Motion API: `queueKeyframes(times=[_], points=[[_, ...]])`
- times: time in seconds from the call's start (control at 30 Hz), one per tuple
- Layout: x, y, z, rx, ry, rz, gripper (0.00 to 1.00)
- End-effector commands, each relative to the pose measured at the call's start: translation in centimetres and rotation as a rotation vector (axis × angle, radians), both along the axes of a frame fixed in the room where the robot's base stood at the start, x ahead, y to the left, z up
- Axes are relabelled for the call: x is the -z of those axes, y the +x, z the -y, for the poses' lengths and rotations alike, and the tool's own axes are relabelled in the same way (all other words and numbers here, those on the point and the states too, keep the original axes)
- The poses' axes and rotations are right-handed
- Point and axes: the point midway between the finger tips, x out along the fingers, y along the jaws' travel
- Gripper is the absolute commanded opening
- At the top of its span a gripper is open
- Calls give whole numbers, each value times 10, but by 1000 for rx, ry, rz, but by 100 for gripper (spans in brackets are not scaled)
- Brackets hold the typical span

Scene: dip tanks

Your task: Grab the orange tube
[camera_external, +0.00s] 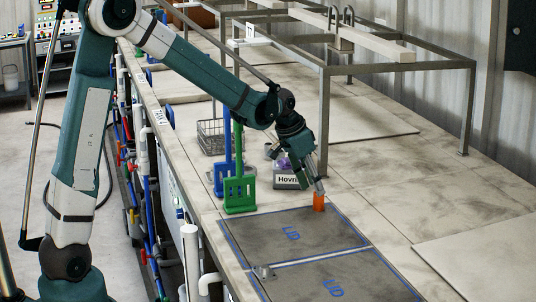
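The orange tube (319,202) is a short upright cylinder near the far right corner of the dark lid panel (340,225) marked "LID". My gripper (318,188) points down at the tube from above, its tips at or just over the tube's top. The gripper is small here, and I cannot tell whether its fingers are around the tube or only above it, nor whether they are open or shut.
A green rack (239,194) with a tall handle and a blue one (218,165) stand left of my gripper. A labelled container (290,181) stands close behind it. A wire basket (211,137) is farther back. A metal frame (324,120) rises behind. The counter right of the tube is clear.

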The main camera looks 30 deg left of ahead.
Motion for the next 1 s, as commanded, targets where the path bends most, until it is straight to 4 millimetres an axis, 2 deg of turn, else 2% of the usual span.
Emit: queueKeyframes(times=[0.27,0.7,1.0], points=[[8,3,3,0,0,0,39],[42,14,14,1,0,0,39],[48,15,15,0,0,0,39]])
